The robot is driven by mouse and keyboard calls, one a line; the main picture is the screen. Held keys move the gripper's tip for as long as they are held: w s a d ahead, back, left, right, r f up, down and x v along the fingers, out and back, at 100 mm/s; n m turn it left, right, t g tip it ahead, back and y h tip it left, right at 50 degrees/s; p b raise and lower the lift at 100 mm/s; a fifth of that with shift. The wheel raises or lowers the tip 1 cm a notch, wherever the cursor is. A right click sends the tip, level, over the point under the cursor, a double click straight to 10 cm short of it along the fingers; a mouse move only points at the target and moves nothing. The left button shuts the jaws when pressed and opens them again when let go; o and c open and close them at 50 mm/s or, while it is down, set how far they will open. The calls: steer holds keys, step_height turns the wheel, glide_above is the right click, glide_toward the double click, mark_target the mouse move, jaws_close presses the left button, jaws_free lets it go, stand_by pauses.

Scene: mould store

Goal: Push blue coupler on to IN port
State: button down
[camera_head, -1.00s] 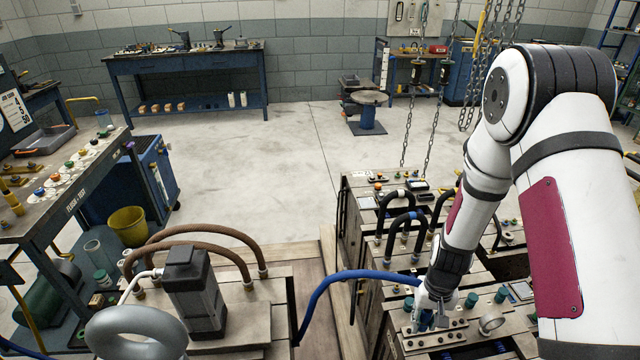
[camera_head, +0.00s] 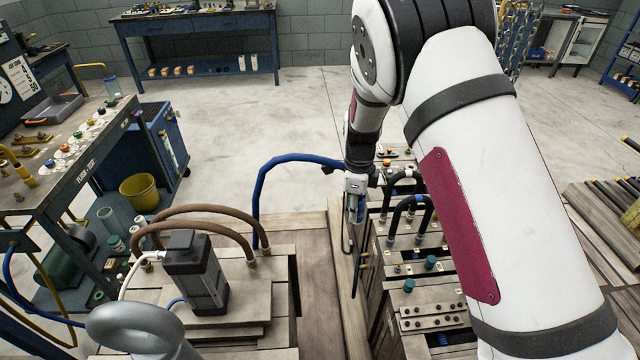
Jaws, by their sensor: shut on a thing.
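My gripper (camera_head: 356,208) hangs above the left edge of the mould (camera_head: 425,292) at the right, pointing down. It is shut on the end of the blue hose (camera_head: 290,160), where the coupler is mostly hidden by the fingers. The hose arches from the wooden-topped block on the left up to my gripper. The coupler is held in the air, apart from the mould top. No IN label is readable, so I cannot tell which port is IN. Teal caps (camera_head: 430,262) stand on the mould top.
Black hose loops (camera_head: 406,205) stand on the mould behind and right of my gripper. Brown hoses (camera_head: 215,212) and a dark grey box (camera_head: 196,272) stand on the left block. Open floor lies behind.

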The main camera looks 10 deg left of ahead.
steer(key=a+r+m+p, duration=0.1)
steer(key=a+r+m, duration=0.6)
steer(key=a, duration=0.2)
steer(key=w+d+n+b, duration=0.1)
steer(key=w+d+n, duration=0.15)
steer(key=d, duration=1.05)
steer(key=w+d+n+b, duration=0.1)
steer(key=w+d+n, duration=0.15)
steer(key=d, duration=1.05)
steer(key=shift+n, duration=0.4)
steer(key=shift+s+f+b, duration=0.15)
steer(key=shift+f+b, duration=3.3)
steer(key=shift+f, duration=4.7)
steer(key=shift+s+f+b, duration=0.1)
steer(key=shift+f+b, duration=3.3)
steer(key=shift+f, duration=4.75)
steer(key=shift+w+a, duration=0.1)
steer(key=shift+a, duration=0.25)
